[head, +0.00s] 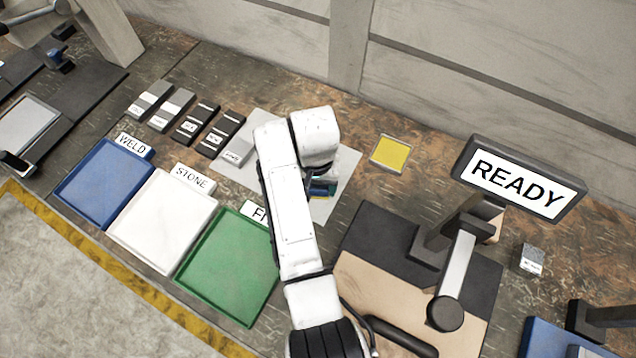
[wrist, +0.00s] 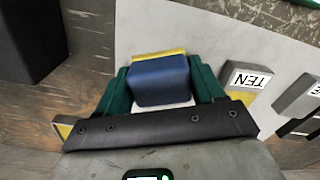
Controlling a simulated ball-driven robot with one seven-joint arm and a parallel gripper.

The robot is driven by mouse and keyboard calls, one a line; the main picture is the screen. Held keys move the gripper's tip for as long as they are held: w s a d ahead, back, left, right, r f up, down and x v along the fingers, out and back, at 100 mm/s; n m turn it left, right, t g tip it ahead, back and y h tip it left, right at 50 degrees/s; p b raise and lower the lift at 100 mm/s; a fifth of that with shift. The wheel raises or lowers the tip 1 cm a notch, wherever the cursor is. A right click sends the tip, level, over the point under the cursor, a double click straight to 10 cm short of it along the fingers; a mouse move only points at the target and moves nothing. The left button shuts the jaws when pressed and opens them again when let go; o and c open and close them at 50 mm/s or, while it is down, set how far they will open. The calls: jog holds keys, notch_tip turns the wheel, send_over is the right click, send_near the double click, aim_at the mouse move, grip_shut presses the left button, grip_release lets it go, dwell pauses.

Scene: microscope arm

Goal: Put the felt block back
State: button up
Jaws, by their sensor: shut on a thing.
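My gripper (wrist: 162,84) is shut on a blue block with a yellow edge (wrist: 160,80), the likely felt block. In the wrist view its green fingers stand on either side of the block. In the head view my arm covers much of the gripper, and the block's blue and yellow (head: 322,189) show just past my wrist. The block is over the pale grey mat (head: 345,162); I cannot tell whether it touches it. A yellow square pad with a pale rim (head: 390,153) lies to the right of the mat.
Blue (head: 105,182), white (head: 163,222) and green (head: 228,268) trays stand to the left. Several small labelled blocks (head: 195,123) line up behind them. A READY sign (head: 519,184) and the dark-and-tan stand (head: 385,235) are right.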

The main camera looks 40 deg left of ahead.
jog(key=o, duration=1)
jog(key=shift+f, duration=0.15)
notch_tip(320, 180, up, 12)
